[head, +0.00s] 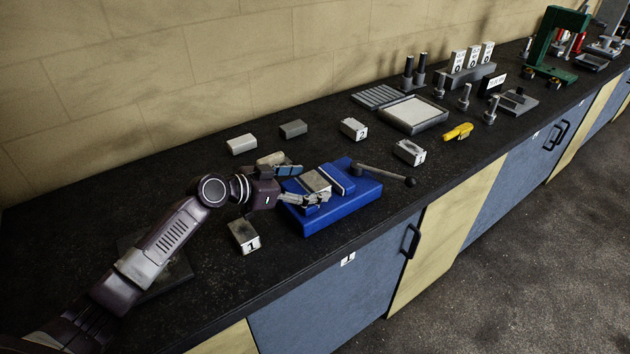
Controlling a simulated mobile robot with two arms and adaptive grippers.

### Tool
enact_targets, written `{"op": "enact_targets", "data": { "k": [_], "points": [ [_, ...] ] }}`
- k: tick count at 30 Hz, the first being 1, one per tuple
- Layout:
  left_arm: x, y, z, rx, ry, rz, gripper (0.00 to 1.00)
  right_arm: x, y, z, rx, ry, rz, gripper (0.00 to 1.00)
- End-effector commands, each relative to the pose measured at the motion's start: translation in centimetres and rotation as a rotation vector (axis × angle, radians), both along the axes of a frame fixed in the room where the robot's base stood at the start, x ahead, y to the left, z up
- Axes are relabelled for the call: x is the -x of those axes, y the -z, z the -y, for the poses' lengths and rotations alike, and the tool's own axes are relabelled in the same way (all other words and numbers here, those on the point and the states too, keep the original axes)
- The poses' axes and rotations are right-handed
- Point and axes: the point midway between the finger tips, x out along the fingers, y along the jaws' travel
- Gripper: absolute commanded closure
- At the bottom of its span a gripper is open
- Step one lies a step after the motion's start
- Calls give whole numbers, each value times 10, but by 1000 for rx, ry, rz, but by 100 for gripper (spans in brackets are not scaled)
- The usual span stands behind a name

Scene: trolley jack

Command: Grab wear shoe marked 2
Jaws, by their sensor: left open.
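A light grey block with a "2" on its end face (353,129) lies on the dark bench top, beyond and to the right of my left gripper. My left gripper (311,184) is open at the blue vise (345,208). Its fingers are on either side of a grey block (316,181) in the vise; I cannot tell whether they touch it. No mark is readable on that block. My right gripper is not in view.
Blocks marked 1 lie right of the vise (409,153) and in front of my arm (244,238). Plain blocks (242,144) (293,129) lie near the wall. The vise handle (385,174) sticks out right. A tray (413,114) and yellow tool (458,132) stand farther right.

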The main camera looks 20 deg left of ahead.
Motion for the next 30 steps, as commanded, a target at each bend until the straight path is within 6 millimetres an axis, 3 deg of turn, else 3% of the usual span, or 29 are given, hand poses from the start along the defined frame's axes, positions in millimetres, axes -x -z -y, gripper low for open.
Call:
{"op": "enact_targets", "data": {
  "k": [1, 6, 14, 30],
  "points": [
    [-6, -2, 5, 4, -1, -2, 22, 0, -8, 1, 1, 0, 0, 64],
    [-17, 7, 13, 1, 1, -1, 22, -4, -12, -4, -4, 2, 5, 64],
    [-18, 10, 14, -1, 0, 1, 22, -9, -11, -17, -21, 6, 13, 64],
    [-18, 9, 14, -1, 0, 1, 80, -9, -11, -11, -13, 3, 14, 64]
  ]
}}
